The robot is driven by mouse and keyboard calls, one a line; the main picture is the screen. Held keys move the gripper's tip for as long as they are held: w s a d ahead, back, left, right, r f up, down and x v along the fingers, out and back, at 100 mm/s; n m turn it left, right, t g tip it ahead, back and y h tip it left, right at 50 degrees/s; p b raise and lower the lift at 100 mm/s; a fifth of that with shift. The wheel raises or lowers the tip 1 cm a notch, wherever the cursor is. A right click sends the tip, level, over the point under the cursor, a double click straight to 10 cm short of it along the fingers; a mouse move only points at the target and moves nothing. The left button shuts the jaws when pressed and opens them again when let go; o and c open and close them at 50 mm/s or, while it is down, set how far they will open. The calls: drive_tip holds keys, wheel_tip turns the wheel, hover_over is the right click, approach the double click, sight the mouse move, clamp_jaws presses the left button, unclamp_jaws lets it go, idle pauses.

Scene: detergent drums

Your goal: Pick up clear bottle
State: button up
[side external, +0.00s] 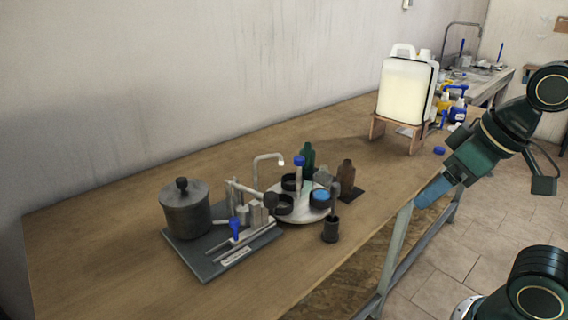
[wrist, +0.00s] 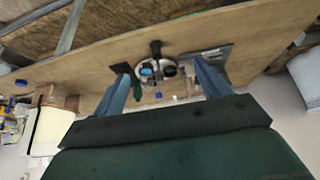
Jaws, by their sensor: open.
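A small clear bottle (side external: 323,175) stands on the wooden bench (side external: 120,262) in the side view, between a green bottle (side external: 307,160) and a brown bottle (side external: 346,180). Other items partly hide it. My gripper (side external: 432,192) has blue fingers and is at the bench's right edge, apart from the bottles. In the wrist view, the fingers of my gripper (wrist: 161,68) are spread with nothing held between them. The bench items appear small and far off beyond them, and I cannot pick out the clear bottle there.
A round white tray (side external: 300,217) with dark cups stands before the bottles. A metal pot (side external: 186,207) and a dark base plate with tools are left of it. A large jug (side external: 404,92) on a wooden stand is at the back right. Bare bench lies between jug and bottles.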

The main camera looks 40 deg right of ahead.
drive_tip(key=w+d+r+m+g, duration=0.1)
drive_tip(key=w+r+m, duration=0.3)
drive_tip(key=w, duration=0.4)
drive_tip(key=m+g, duration=0.5)
drive_tip(key=m, duration=0.8)
hover_over(324, 166)
wheel_tip(324, 166, down, 8)
drive_tip(key=r, duration=0.1)
drive_tip(key=shift+a+f, duration=0.15)
drive_tip(key=shift+f, duration=4.45)
drive_tip(key=shift+f, duration=2.6)
